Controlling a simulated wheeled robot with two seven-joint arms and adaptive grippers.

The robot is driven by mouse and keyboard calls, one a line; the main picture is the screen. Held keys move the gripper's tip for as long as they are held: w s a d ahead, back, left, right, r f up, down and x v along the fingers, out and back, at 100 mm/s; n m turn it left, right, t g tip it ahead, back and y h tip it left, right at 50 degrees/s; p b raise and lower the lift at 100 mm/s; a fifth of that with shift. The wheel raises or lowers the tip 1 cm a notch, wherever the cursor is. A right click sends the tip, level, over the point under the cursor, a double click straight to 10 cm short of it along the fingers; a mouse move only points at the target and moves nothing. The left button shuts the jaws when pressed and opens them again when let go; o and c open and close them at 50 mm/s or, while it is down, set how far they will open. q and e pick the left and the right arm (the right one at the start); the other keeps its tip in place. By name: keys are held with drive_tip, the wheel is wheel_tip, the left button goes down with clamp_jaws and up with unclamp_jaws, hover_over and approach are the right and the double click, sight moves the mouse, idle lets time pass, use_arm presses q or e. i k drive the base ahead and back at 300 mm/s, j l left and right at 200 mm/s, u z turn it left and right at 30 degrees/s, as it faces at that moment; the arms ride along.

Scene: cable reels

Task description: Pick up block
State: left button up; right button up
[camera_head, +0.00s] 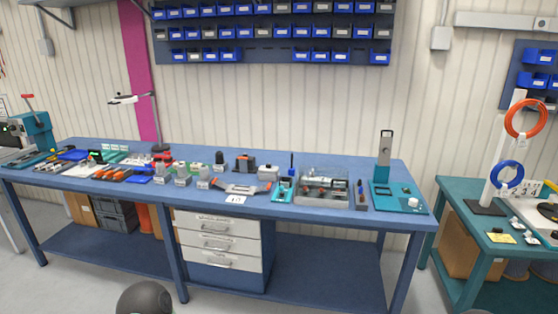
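No gripper of mine shows in the head view. Several small block-like items stand on the long blue workbench (330,168); I cannot tell which one is the task's block. A dark block with orange parts (245,163) stands near the middle of the bench. A pale grey block (268,172) is just right of it. Small grey pieces with white labels, such as the grey piece (183,175), stand left of the middle. A narrow dark upright block (361,195) stands near the front edge, right of a clear-sided tray (325,203).
A teal device (398,200) with a tall grey upright stands at the bench's right end. Tools crowd its left half. A white drawer unit (218,240) is below. A teal table (455,190) with cable coils is at the right. Blue bins (270,30) hang above.

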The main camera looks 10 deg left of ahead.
sight(194, 166)
drive_tip(key=i+j+u, duration=0.3)
drive_tip(key=i+u, duration=0.15)
drive_tip(key=i, duration=0.35)
drive_tip(key=i+u, duration=0.5)
drive_tip(key=i, duration=0.3)
drive_tip(key=i+j+z, duration=0.1)
drive_tip(key=i+j, duration=1.35)
drive_tip(key=k+j+u, duration=0.05)
drive_tip(key=j, duration=0.1)
